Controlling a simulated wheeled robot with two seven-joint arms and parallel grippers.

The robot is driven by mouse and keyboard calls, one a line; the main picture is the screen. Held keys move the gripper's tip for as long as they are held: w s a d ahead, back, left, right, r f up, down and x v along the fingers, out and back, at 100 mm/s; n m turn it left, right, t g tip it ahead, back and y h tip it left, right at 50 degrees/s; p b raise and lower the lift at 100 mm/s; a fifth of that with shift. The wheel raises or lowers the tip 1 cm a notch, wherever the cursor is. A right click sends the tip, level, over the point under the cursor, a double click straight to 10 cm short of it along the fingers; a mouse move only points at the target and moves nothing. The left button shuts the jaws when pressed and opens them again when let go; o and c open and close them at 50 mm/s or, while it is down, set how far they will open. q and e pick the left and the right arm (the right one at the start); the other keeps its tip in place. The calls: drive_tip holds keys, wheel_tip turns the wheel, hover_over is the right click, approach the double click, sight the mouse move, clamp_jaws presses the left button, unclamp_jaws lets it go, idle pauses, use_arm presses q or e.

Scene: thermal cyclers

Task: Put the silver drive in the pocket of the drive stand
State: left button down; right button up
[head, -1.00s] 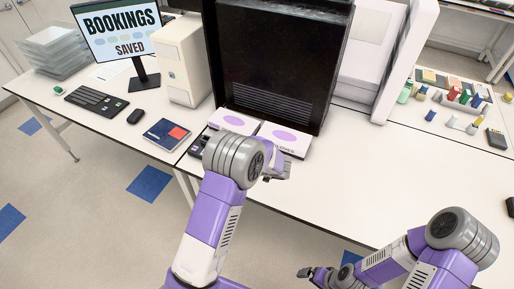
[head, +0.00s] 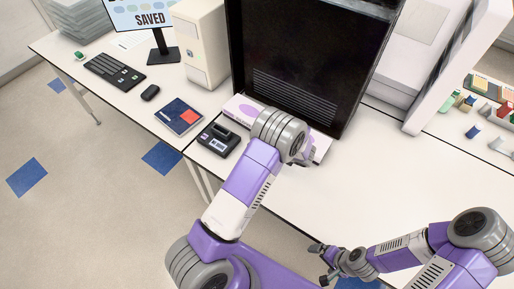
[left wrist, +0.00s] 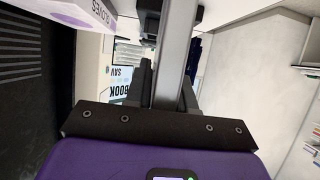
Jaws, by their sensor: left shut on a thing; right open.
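The silver drive (left wrist: 175,60) is a long grey bar in the left wrist view, upright in the picture between the dark fingers of my left gripper (left wrist: 166,88), which is shut on it. In the head view the drive and the left fingertips are hidden behind my left wrist, in front of the black cabinet. A small black device with a raised top, apparently the drive stand (head: 219,140), sits near the table's front edge, left of my left wrist; its pocket cannot be made out. My right gripper (head: 324,262) is open and empty, low in front of the table.
A white and lilac glove box (head: 241,108) lies beside the stand, partly behind my left wrist. The tall black cabinet (head: 305,60) stands behind. A blue notebook (head: 178,116), mouse (head: 150,92) and keyboard (head: 114,72) lie to the left. The table front at right is clear.

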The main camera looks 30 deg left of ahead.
use_arm(q)
drive_tip(key=shift+f, duration=1.45)
drive_tip(key=shift+f, duration=0.15)
drive_tip(key=c, duration=1)
unclamp_jaws()
drive_tip(key=shift+o, duration=0.2)
drive_tip(key=shift+r, duration=0.25)
drive_tip(key=w+b+v, duration=0.1)
drive_tip(key=v, duration=1.1)
drive_tip(key=shift+s, duration=0.45)
drive_tip(key=shift+f, duration=0.1)
